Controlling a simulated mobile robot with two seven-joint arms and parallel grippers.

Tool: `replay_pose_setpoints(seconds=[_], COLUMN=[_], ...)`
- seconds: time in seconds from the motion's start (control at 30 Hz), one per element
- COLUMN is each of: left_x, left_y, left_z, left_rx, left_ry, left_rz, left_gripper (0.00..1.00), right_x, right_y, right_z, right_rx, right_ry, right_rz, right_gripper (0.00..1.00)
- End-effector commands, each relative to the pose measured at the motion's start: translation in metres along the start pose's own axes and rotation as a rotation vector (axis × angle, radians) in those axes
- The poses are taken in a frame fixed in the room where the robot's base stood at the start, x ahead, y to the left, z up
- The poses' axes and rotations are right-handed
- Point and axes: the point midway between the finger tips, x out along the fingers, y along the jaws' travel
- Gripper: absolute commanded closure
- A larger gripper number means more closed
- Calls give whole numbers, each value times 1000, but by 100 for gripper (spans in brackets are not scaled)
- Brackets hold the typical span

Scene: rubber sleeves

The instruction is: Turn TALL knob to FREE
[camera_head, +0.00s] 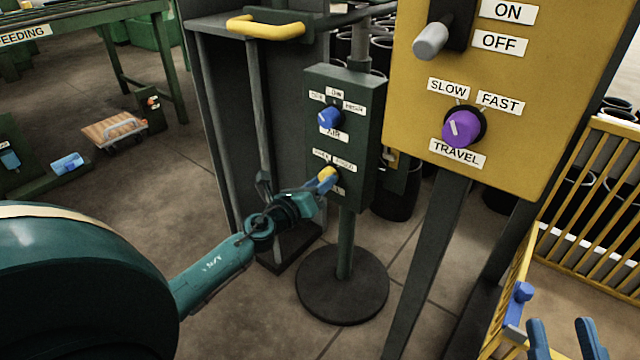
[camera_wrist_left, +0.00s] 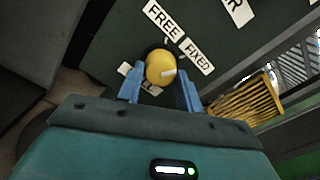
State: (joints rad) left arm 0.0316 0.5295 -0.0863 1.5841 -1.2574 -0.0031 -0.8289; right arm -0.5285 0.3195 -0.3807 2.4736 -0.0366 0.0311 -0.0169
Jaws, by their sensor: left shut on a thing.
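The yellow knob (camera_head: 327,174) is on the lower part of the green control box (camera_head: 366,130). My left gripper (camera_head: 318,186) is shut on it, and the wrist view shows blue fingers on both sides of the yellow knob (camera_wrist_left: 159,68). The white mark on the knob points right in that view, nearer the FIXED label (camera_wrist_left: 198,57) than the FREE label (camera_wrist_left: 164,20). The name label below the knob is mostly hidden by a finger. My right gripper (camera_head: 565,338) is at the bottom right of the head view, fingers apart and empty.
A blue knob (camera_head: 329,118) labelled AIR sits above on the same box. A yellow panel (camera_head: 560,110) with a purple TRAVEL knob (camera_head: 462,128) and an ON/OFF lever (camera_head: 431,40) stands to the right. A yellow railing (camera_head: 590,215) is at the far right.

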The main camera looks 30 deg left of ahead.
Motion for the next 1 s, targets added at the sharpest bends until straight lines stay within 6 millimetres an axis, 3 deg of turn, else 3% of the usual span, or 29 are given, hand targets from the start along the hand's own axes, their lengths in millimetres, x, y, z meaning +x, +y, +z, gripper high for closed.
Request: replay_pose_setpoints(seconds=[0.37,1.0], left_x=[0,0], left_y=[-1,-3], left_z=[0,2], left_rx=[-133,-712], left_ry=[1,1], left_rz=[0,0], left_gripper=[87,87], right_x=[-2,-9], right_y=[-1,-5], right_z=[1,8], right_rx=[11,32], right_ry=[-22,-119], right_rz=[0,20], right_gripper=[64,64])
